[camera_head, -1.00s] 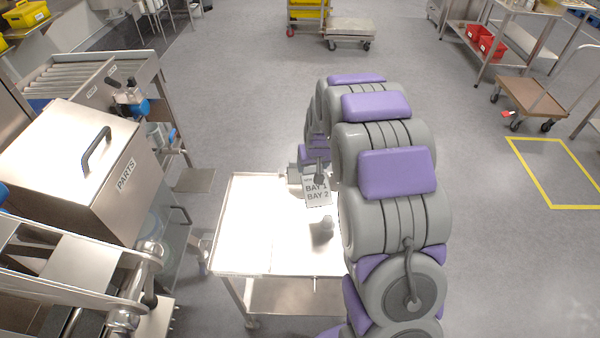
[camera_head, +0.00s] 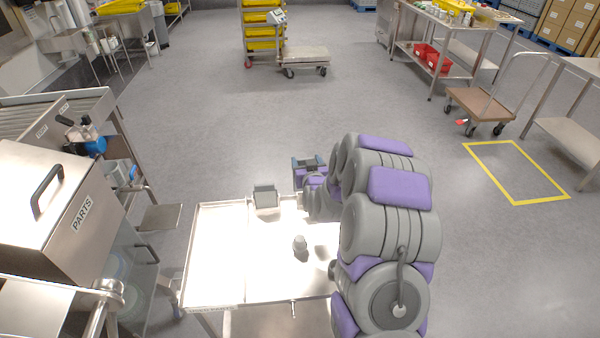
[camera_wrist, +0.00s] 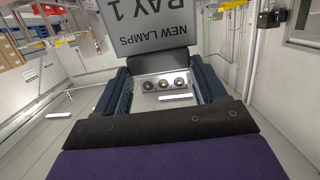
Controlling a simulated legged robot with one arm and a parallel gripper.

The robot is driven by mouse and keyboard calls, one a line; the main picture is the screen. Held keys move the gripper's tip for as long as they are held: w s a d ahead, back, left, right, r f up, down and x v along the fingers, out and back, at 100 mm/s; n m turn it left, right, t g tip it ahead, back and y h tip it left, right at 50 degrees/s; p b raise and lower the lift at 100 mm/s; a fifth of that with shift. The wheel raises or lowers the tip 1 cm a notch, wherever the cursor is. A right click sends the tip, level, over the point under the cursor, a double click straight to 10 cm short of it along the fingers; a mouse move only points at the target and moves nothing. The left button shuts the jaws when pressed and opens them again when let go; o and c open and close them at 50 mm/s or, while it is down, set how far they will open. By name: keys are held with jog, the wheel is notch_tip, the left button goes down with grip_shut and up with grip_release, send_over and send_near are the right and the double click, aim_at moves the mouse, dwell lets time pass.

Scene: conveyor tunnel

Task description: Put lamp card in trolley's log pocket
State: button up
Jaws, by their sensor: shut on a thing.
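The lamp card (camera_wrist: 145,25) shows in the wrist view, upside down, with "NEW LAMPS" and "BAY 1" on its pale grey face. My gripper (camera_wrist: 160,65) is shut on the card's dark end, and the card's far part runs out of the picture. In the head view my gripper (camera_head: 308,163) is beyond the far edge of the steel table, and the card's printed face is not visible there. A wheeled trolley (camera_head: 305,55) with yellow bins stands far back. A small pale panel (camera_head: 277,16) is on it; I cannot tell whether this is the log pocket.
The steel table (camera_head: 218,250) holds a grey stand (camera_head: 265,197) and a small grey knobbed object (camera_head: 300,243). A parts machine (camera_head: 60,215) is at left. A brown cart (camera_head: 480,103) and shelving stand at right. Open grey floor lies between.

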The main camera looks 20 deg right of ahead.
jog(key=shift+s+d+f+m+t+h+b, duration=0.3)
jog(key=shift+s+d+f+t+h+b, duration=0.35)
jog(key=shift+d+f+b, duration=0.2)
jog(key=shift+s+a+f, duration=0.1)
jog(key=shift+f, duration=0.1)
dwell(0.7)
notch_tip(320, 180, down, 8)
jog(key=b, duration=0.1)
jog(key=shift+b, duration=0.35)
jog(key=o, duration=1.6)
jog(key=shift+r, duration=0.15)
jog(key=shift+p+v, duration=7.55)
jog(key=shift+v, duration=1.15)
